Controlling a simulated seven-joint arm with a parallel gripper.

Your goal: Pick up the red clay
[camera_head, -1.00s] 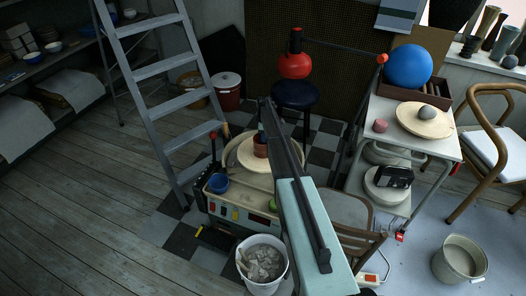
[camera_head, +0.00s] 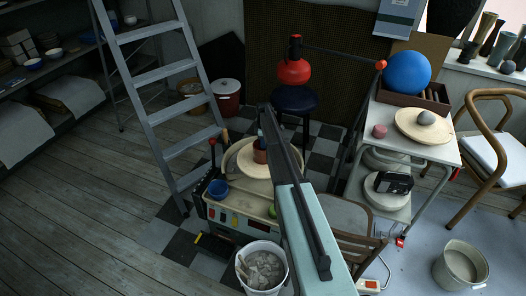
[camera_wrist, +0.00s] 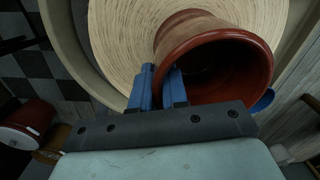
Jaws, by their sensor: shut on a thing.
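A reddish-brown clay pot (camera_head: 259,151) stands on the round pale wheel head (camera_head: 245,167), partly hidden behind my arm. In the wrist view the pot (camera_wrist: 222,50) is close, with its wide dark mouth facing the camera. My gripper (camera_wrist: 158,78) has blue fingers shut on the near left rim of the pot, one finger on each side of the wall. A small reddish lump (camera_head: 380,131) lies on the white table at right, apart from the gripper. The fingertips are hidden in the head view.
A blue cup (camera_head: 218,189) sits on the wheel's casing at left. A bucket of grey lumps (camera_head: 262,268) stands in front. A grey ladder (camera_head: 165,106) rises close on the left. The white table (camera_head: 440,152) bears a blue ball (camera_head: 407,73) and a round board (camera_head: 424,132).

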